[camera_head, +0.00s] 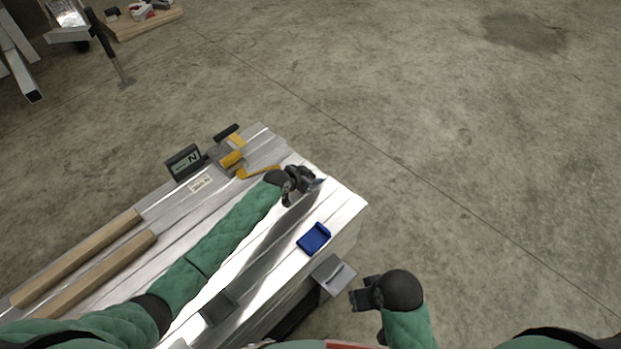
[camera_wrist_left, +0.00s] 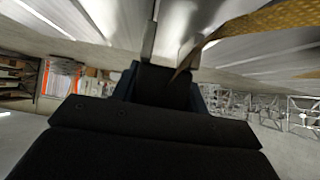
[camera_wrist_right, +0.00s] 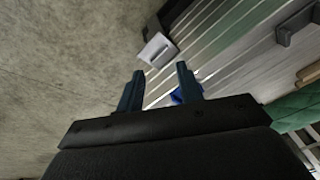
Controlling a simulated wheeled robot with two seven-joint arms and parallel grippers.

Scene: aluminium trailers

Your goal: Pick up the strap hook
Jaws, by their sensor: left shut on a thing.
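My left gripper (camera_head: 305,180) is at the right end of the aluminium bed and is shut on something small. In the left wrist view its fingers are mostly hidden by a dark block (camera_wrist_left: 165,88) between them, with pale grey prongs beyond it; this appears to be the strap hook. A yellow strap (camera_wrist_left: 255,22) runs down to the block from the upper right. In the head view the yellow strap (camera_head: 262,172) lies behind the gripper, and the hook is hard to make out. My right gripper (camera_wrist_right: 160,88) is open and empty beside the bed's near edge.
A blue block (camera_head: 314,238) lies on the aluminium bed (camera_head: 345,204) near its right end. A yellow ratchet (camera_head: 232,158) and a dark box marked N (camera_head: 185,162) are at the far edge. Wooden bars (camera_head: 80,255) lie at left. The floor at right is clear.

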